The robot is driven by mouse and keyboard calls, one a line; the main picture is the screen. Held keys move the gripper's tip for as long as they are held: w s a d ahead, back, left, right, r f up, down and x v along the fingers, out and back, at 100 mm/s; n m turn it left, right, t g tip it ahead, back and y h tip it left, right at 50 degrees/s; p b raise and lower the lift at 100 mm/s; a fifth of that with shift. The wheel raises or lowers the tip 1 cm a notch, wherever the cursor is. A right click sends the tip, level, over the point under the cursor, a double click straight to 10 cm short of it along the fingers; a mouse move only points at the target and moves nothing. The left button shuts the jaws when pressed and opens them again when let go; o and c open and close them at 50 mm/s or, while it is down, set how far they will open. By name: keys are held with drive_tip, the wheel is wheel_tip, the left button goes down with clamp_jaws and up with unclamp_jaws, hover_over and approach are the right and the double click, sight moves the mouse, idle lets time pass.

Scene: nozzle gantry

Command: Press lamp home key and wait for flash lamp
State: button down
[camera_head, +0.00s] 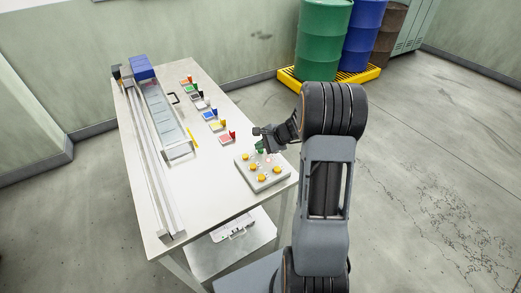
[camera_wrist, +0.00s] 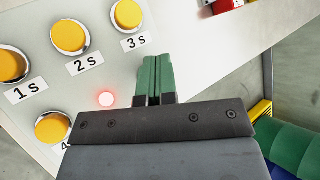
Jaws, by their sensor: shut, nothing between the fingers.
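A grey button box (camera_head: 264,182) sits at the near right of the table, with several round yellow keys on top. In the wrist view three keys are labelled: 1 s (camera_wrist: 12,65), 2 s (camera_wrist: 69,37) and 3 s (camera_wrist: 127,15). A further key (camera_wrist: 53,127) has a label starting with 4, partly hidden. A small round lamp (camera_wrist: 107,99) on the box glows white-pink with a red halo. My gripper (camera_head: 260,148) is shut and empty, its green fingers (camera_wrist: 157,62) over the box's edge beside the 3 s key. I cannot make out a key marked home; my gripper hides part of the box.
A row of small coloured blocks on pads (camera_head: 227,138) runs along the table (camera_head: 213,177) behind the box. A long rail (camera_head: 152,160) and a tray with a blue end (camera_head: 142,67) fill the left side. Drums (camera_head: 322,40) stand on a yellow pallet beyond.

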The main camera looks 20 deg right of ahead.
sight(261, 151)
idle(0.4)
drive_tip(key=shift+r+p, duration=0.6)
drive_tip(key=shift+r, duration=0.4)
drive_tip(key=shift+r+p, duration=1.75)
drive_tip(key=shift+r, duration=0.7)
drive_tip(key=c, duration=1.8)
unclamp_jaws()
